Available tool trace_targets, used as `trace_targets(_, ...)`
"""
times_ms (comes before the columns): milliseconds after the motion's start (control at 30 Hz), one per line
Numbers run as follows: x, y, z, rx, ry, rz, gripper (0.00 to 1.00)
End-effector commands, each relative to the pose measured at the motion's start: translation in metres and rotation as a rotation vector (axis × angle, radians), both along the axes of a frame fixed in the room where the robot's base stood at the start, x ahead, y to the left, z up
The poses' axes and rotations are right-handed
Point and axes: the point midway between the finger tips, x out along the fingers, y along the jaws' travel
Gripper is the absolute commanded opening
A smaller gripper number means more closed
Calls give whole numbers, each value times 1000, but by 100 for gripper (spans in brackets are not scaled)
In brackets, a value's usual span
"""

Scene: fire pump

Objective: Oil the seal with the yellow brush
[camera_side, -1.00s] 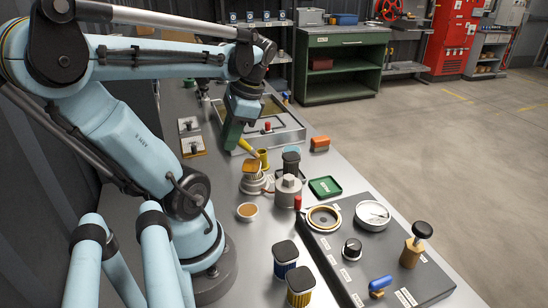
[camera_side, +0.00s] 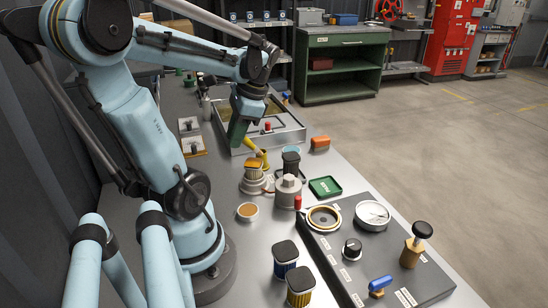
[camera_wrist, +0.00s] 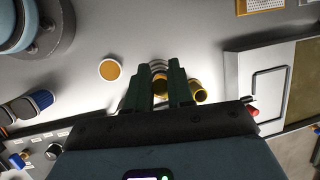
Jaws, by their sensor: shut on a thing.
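My gripper (camera_side: 243,138) is shut on the slim yellow brush (camera_side: 249,146), which slants down and right from the jaws in the side view. In the wrist view my fingers (camera_wrist: 167,88) partly hide what is between them. A short yellow cylinder (camera_side: 264,160) is close to the brush; it also shows right of the fingers in the wrist view (camera_wrist: 198,92). A round cup of amber liquid (camera_side: 247,211) stands nearer the side camera, and left of the fingers in the wrist view (camera_wrist: 110,70). I cannot tell for certain which part is the seal.
A grey housing with a yellow ribbed insert (camera_side: 254,168) and a grey capped part (camera_side: 288,190) stand close to my gripper. A green tray (camera_side: 325,187), an orange block (camera_side: 320,142) and a dark control panel (camera_side: 345,265) are to the right. A framed tray (camera_side: 285,137) lies behind.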

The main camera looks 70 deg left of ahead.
Motion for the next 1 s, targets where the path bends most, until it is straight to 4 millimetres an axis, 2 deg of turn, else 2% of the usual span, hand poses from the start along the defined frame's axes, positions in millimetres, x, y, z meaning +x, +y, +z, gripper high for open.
trace_targets(67, 1, 3, -1, 0, 0, 1, 0)
trace_targets(267, -1, 1, 45, 1, 0, 1, 0)
trace_targets(800, 0, 1, 89, 1, 0, 1, 0)
trace_targets(1000, 0, 1, 93, 1, 0, 1, 0)
